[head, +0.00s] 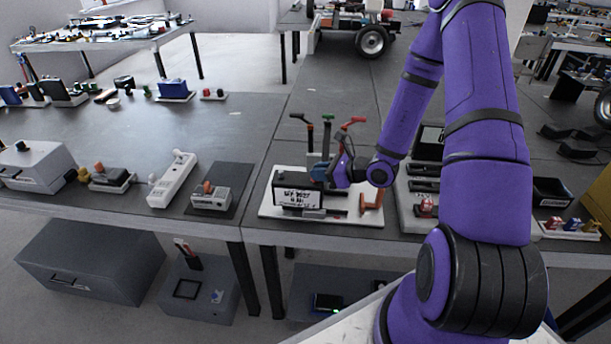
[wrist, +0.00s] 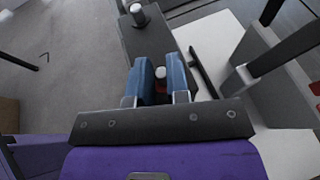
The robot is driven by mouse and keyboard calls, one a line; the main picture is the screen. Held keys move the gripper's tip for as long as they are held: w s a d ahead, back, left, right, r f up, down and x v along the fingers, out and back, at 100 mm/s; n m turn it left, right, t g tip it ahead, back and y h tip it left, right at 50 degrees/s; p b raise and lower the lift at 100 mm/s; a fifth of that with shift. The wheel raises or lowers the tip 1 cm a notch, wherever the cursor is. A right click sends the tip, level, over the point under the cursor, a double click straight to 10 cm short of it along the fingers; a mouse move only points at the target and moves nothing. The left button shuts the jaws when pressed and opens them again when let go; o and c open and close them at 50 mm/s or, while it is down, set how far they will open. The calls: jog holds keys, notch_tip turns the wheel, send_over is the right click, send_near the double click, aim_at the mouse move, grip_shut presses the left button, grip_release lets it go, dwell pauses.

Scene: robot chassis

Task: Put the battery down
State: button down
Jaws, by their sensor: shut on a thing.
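The battery (head: 297,190) is a black box with a white printed label on its front, seen in the head view at the white base plate (head: 268,208). It looks upright. In the wrist view its dark top (wrist: 150,38) runs away from my fingers, with a silver post (wrist: 137,12) at the far end. My gripper (head: 319,172) is at the battery's right end, its blue fingers pointing down. In the wrist view my gripper (wrist: 160,65) is shut on the battery, with a pale post between the fingers. I cannot tell whether the battery's underside touches the plate.
An orange bracket (head: 371,198) stands on the plate's right. A grey device (head: 211,196) and a white power strip (head: 173,180) lie to the left.

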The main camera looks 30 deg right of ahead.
jog(key=d+f, duration=0.4)
jog(key=d, duration=0.4)
jog(key=shift+s, duration=0.25)
jog(key=shift+f, duration=0.15)
dwell(0.4)
jog(key=c, duration=1.1)
grip_release()
